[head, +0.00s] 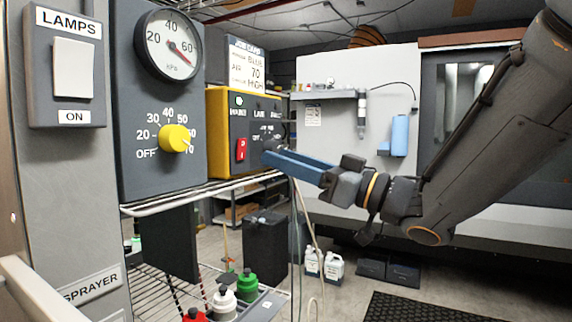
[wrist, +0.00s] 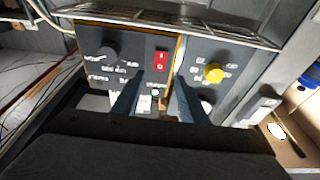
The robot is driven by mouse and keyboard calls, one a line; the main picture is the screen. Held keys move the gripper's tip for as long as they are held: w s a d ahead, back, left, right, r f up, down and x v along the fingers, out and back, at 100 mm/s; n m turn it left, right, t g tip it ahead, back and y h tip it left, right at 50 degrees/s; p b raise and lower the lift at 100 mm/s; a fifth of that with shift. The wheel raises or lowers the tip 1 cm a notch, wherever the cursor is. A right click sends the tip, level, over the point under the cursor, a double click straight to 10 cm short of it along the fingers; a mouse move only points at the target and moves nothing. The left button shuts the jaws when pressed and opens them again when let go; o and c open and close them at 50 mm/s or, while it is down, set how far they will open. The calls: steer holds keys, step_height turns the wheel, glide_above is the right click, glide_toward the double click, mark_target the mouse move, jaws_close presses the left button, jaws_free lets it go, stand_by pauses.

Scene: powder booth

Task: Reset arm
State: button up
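My gripper (head: 268,156) reaches in from the right on my dark arm, its blue fingers close in front of the yellow-edged control box (head: 219,108). In the head view the fingers overlap the box's right part, and contact cannot be told. In the wrist view the two fingers of my gripper (wrist: 157,95) stand apart with nothing held between them. The wrist view is turned over and shows the box's red switch (wrist: 160,60), its dark knob (wrist: 110,52) and the yellow knob (wrist: 213,72) of the neighbouring panel.
A grey panel with a gauge (head: 167,45) and yellow knob (head: 175,138) stands left of the box. A LAMPS switch (head: 73,67) is further left. A wire shelf (head: 200,196) runs below, with bottles lower down. The floor at right holds a black mat (head: 425,308).

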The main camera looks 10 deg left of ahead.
steer(key=w+d+f+m+t+h, duration=0.35)
steer(key=w+d+f+h, duration=0.2)
steer(key=f, duration=0.25)
steer(key=w+d+f+m+t+h, duration=0.3)
steer(key=w+d+f+m+h, duration=0.2)
steer(key=d+f+h, duration=0.2)
steer(key=s+d+f+m+g+h, duration=0.1)
steer(key=d+f+m+g+h, duration=0.2)
steer(key=d+f, duration=0.45)
steer(key=s+d+f+m+g+h, duration=0.1)
steer(key=s+d+f+g+h, duration=0.35)
steer(key=s+f, duration=0.7)
steer(key=s+d+f+m+g, duration=0.1)
steer(key=s+f+g, duration=0.4)
steer(key=s, duration=0.5)
steer(key=shift+s+f+g+y, duration=0.15)
steer(key=shift+f+g+y, duration=0.2)
steer(key=shift+f, duration=0.45)
steer(key=shift+s, duration=0.45)
steer(key=shift+c, duration=0.3)
